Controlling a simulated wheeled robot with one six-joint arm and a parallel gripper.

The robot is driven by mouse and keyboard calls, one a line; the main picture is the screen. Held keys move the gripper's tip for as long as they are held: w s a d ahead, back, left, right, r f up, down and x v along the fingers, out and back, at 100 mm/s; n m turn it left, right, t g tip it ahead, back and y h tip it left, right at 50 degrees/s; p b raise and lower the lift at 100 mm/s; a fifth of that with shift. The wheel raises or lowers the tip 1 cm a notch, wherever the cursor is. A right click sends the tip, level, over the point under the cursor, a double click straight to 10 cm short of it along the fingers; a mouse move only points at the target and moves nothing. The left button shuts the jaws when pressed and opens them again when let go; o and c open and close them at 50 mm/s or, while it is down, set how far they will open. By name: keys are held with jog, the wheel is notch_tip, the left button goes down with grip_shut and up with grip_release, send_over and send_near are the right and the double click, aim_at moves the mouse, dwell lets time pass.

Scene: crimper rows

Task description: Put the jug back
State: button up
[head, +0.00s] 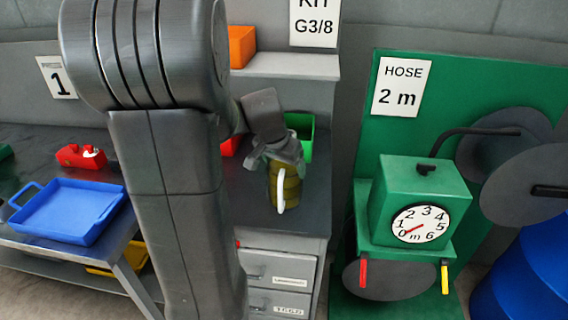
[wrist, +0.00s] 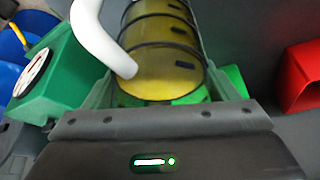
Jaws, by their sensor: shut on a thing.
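The jug (head: 287,190) is yellow-olive with dark rings and a white handle. In the head view it is upright at the dark top of the drawer cabinet; I cannot tell whether it touches that surface. My gripper (head: 278,158) reaches it from above and behind and is shut on it. In the wrist view the jug (wrist: 163,50) fills the space between my fingers (wrist: 158,85), with its white handle at the left. My arm hides part of the cabinet top in the head view.
A green bin (head: 305,150) and a red bin (head: 230,146) stand behind the jug. An orange bin (head: 242,46) sits on the shelf above. The green hose stand with a dial (head: 420,222) is at the right. A blue tray (head: 68,212) lies on the left bench.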

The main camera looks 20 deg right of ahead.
jog(key=shift+f, duration=0.2)
jog(key=o, duration=1.4)
jog(key=shift+o, duration=0.2)
jog(key=b+v, duration=0.1)
jog(key=v, duration=1.1)
jog(key=shift+r, duration=0.25)
